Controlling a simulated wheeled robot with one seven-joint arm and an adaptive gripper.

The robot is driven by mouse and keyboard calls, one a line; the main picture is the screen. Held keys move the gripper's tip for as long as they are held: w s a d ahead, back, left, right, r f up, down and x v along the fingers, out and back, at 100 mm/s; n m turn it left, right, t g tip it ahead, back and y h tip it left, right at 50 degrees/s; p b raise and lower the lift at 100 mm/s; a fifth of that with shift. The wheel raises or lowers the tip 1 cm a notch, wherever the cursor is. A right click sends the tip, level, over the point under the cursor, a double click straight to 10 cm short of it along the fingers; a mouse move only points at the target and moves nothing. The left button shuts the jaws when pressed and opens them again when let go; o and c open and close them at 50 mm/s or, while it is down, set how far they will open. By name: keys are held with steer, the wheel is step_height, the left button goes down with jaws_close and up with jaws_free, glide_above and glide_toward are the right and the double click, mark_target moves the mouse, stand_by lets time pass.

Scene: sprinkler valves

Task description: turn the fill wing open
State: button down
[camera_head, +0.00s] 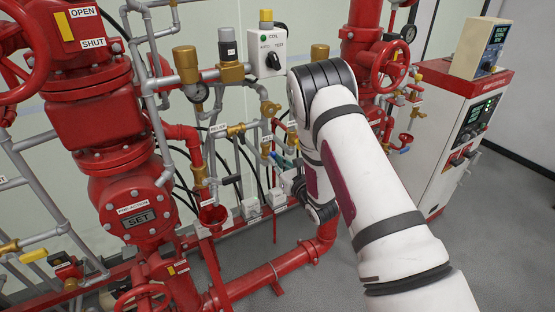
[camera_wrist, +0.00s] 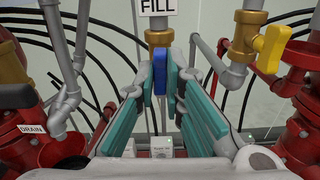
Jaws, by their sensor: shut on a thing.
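The fill wing (camera_wrist: 159,72) is a blue lever under the brass fill valve (camera_wrist: 160,38) and its white FILL label (camera_wrist: 157,7) in the wrist view. The wing hangs along the vertical pipe. My gripper (camera_wrist: 160,92) has its teal-padded fingers on both sides of the wing and is shut on it. In the head view, my white arm reaches in from the lower right, and my gripper (camera_head: 285,168) is small and partly hidden by the arm.
A yellow-winged valve (camera_wrist: 272,45) stands close on the right in the wrist view; a DRAIN label (camera_wrist: 33,129) and red cup are at left. Black hoses loop behind. In the head view, large red valves (camera_head: 130,205) fill the left, and a control cabinet (camera_head: 462,130) stands right.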

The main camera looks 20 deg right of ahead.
steer(key=c, duration=1.7)
jaws_free()
steer(key=shift+s, duration=0.15)
steer(key=shift+b, duration=0.3)
steer(key=p+v, duration=0.4)
steer(key=v, duration=0.2)
steer(key=shift+s+d, duration=0.15)
steer(key=shift+s, duration=0.2)
